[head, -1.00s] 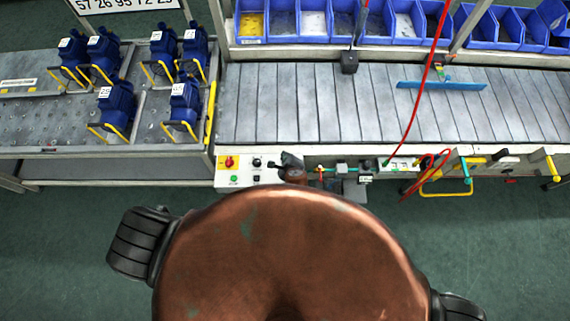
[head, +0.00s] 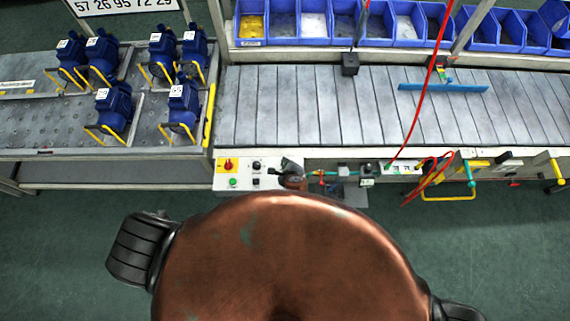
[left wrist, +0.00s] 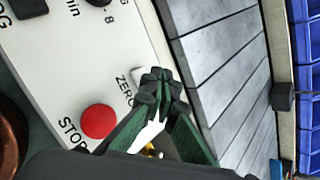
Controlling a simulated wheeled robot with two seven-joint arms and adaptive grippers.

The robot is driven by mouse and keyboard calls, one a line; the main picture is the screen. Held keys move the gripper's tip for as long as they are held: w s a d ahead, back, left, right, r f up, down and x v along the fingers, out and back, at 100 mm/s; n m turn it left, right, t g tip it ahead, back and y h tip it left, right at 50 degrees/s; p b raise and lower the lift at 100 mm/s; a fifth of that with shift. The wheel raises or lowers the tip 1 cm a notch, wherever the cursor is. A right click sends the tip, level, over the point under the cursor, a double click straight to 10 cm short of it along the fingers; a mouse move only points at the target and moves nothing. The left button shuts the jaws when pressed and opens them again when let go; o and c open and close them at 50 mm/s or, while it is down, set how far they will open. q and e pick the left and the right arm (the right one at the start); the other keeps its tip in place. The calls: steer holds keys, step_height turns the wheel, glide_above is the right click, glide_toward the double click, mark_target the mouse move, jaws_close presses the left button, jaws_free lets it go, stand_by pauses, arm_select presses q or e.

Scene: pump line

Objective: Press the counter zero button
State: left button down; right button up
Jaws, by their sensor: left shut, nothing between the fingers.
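The control panel (head: 245,184) is a pale plate on the front edge of the conveyor; it also fills the left of the left wrist view (left wrist: 60,55). In that view it bears a red STOP button (left wrist: 99,121) and the printed word ZERO. A pale edge (left wrist: 137,75) beside that word is probably the zero button, mostly hidden behind my fingertips. My left gripper (left wrist: 158,88) is shut and empty, its tips over that spot; I cannot tell if they touch. In the head view the left gripper (head: 291,166) is at the panel's right end. My right gripper is not in view.
A grey slatted conveyor (head: 300,105) runs behind the panel, with blue bins (head: 312,22) beyond. Blue pumps (head: 115,102) stand on the left table. A red hose (head: 420,95) hangs at the right. Valves and fittings (head: 470,170) line the front edge right of the panel.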

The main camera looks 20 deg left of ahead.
arm_select(q)
steer(key=shift+f, duration=0.15)
stand_by(0.7)
steer(key=shift+f, duration=0.25)
steer(key=shift+f, duration=0.5)
stand_by(0.6)
steer(key=shift+r, duration=0.1)
steer(key=shift+r+p, duration=0.85)
steer(key=shift+p, duration=0.1)
